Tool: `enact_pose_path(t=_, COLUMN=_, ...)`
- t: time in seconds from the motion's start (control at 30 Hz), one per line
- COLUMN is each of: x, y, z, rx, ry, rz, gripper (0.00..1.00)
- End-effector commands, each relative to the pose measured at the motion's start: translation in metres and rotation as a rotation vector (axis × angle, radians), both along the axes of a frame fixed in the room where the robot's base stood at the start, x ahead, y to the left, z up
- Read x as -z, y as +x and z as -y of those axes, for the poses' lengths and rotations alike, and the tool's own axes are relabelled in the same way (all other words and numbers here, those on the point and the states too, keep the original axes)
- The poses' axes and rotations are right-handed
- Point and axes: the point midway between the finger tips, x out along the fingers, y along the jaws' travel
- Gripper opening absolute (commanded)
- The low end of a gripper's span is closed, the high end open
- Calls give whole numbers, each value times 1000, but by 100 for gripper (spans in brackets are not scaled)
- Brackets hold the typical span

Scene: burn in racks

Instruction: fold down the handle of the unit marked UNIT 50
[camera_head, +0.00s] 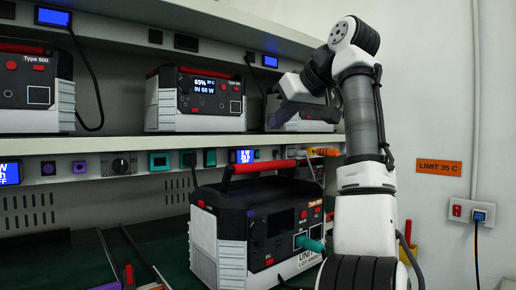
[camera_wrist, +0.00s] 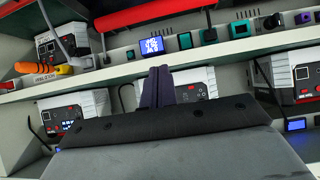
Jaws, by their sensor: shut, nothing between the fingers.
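A white and black unit (camera_head: 250,230) stands on the lower bench in the head view. Its label reads "UNI" and is cut off by my arm, so the number is hidden. Its red handle (camera_head: 262,167) stands raised above the top on dark side arms. A large red bar, apparently this handle (camera_wrist: 170,15), crosses the top of the wrist view. My gripper (camera_head: 280,115) is in front of the upper shelf, above the handle and apart from it. In the wrist view its dark purple fingers (camera_wrist: 158,82) are together and empty.
Other units (camera_head: 195,98) stand on the upper shelf, close behind my gripper. The shelf's front edge (camera_head: 120,147) carries sockets and a small blue display (camera_head: 243,156). A green plug and cable (camera_head: 310,243) are at the lower unit's front. An orange connector (camera_head: 322,152) hangs at right.

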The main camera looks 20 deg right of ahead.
Motion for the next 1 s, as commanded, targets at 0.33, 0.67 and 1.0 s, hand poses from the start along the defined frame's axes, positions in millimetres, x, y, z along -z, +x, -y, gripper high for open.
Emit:
enact_pose_path(t=0.33, x=16, y=17, z=-6, rx=-13, ry=5, rz=-8, gripper=0)
enact_pose_path(t=0.67, x=55, y=73, z=-26, rx=-12, ry=5, rz=-8, gripper=0)
enact_pose_path(t=1.0, x=74, y=46, z=-16, rx=-10, ry=4, rz=-5, gripper=0)
